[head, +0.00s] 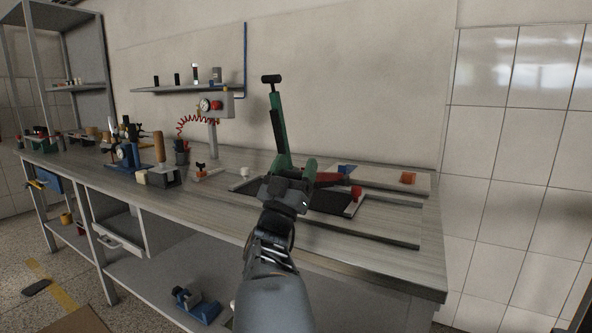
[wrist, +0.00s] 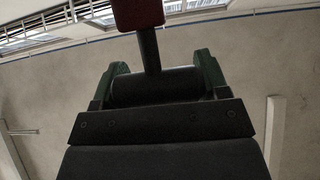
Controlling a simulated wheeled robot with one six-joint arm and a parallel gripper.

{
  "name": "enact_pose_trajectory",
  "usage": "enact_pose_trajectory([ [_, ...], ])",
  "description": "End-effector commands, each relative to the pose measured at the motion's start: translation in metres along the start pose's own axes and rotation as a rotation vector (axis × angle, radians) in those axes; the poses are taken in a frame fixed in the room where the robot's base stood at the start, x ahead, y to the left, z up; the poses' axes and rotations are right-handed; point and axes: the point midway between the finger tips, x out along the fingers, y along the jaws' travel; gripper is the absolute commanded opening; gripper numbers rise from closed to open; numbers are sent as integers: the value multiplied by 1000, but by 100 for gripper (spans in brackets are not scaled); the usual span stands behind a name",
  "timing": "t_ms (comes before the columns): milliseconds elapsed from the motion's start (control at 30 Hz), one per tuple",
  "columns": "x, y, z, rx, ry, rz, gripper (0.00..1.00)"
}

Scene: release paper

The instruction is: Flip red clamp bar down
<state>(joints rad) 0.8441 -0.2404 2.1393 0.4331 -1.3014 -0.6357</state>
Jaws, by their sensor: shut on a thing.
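The red clamp bar (head: 331,178) lies low and close to level over the bench fixture, just right of my gripper in the head view. In the wrist view its red end (wrist: 137,14) joins a grey rod and a black cross handle (wrist: 155,86). My wrist hides part of the handle in the head view. A green lever (head: 278,125) with a black cross handle stands upright, leaning slightly, behind my gripper.
The fixture's flat board (head: 395,224) has a dark pad (head: 330,202). A raised plate (head: 385,182) with an orange block (head: 408,178) lies at the back right. A wooden-handled tool (head: 160,150) and a gauge stand (head: 212,130) are to the left. Right front bench is clear.

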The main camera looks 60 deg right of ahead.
Motion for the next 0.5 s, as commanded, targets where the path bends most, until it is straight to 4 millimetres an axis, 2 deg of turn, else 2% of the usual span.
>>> enact_pose_trajectory([
  [467,-1,0,-2,2,5,0,25],
  [500,-1,0,-2,2,4,0,72],
])
